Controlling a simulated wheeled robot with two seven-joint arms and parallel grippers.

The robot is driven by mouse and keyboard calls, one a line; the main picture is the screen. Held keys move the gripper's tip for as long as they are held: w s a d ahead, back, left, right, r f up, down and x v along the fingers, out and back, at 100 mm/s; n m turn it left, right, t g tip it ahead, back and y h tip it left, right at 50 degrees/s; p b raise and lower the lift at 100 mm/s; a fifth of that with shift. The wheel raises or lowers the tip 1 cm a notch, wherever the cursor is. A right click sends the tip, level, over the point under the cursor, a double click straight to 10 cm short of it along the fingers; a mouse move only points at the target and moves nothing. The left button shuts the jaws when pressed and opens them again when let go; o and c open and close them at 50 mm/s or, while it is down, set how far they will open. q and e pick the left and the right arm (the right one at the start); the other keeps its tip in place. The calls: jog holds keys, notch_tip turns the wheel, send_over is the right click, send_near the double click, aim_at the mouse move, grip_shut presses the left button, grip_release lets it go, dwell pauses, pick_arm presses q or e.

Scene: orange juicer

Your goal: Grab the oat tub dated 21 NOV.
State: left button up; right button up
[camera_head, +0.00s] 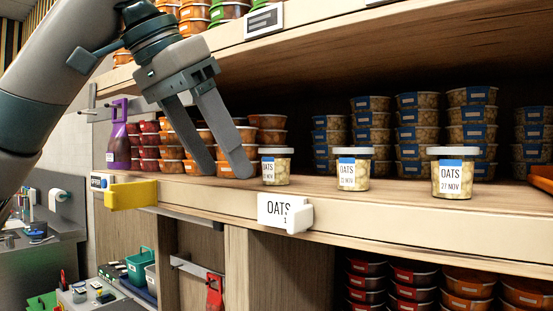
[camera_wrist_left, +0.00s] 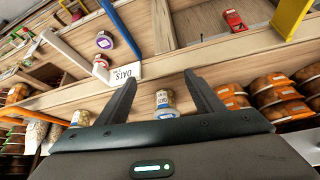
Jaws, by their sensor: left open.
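Three small clear oat tubs with white lids stand in a row on the shelf's front part. The right tub (camera_head: 453,176) reads 27 NOV. The middle tub (camera_head: 353,170) has a date too small to read surely. My left gripper (camera_head: 224,174) is open, fingers pointing down, just left of the left tub. In the left wrist view, one tub (camera_wrist_left: 166,103) shows between the open fingertips (camera_wrist_left: 160,82), and another tub (camera_wrist_left: 80,118) stands to the left. My right gripper is not in view.
A white OATS sign (camera_head: 284,213) is on the shelf edge (camera_head: 390,221). Blue-labelled tub stacks (camera_head: 418,130) and orange tub stacks (camera_head: 267,134) stand behind. A purple bottle (camera_head: 120,140) and yellow bracket (camera_head: 132,195) are at left. An upper shelf (camera_head: 330,35) is overhead.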

aim_at(276, 166)
pick_arm(q)
jog(key=w+d+p, duration=0.2)
jog(key=w+d, duration=0.1)
jog(key=shift+w+d, duration=0.1)
jog(key=shift+d, duration=0.15)
jog(key=shift+a, duration=0.1)
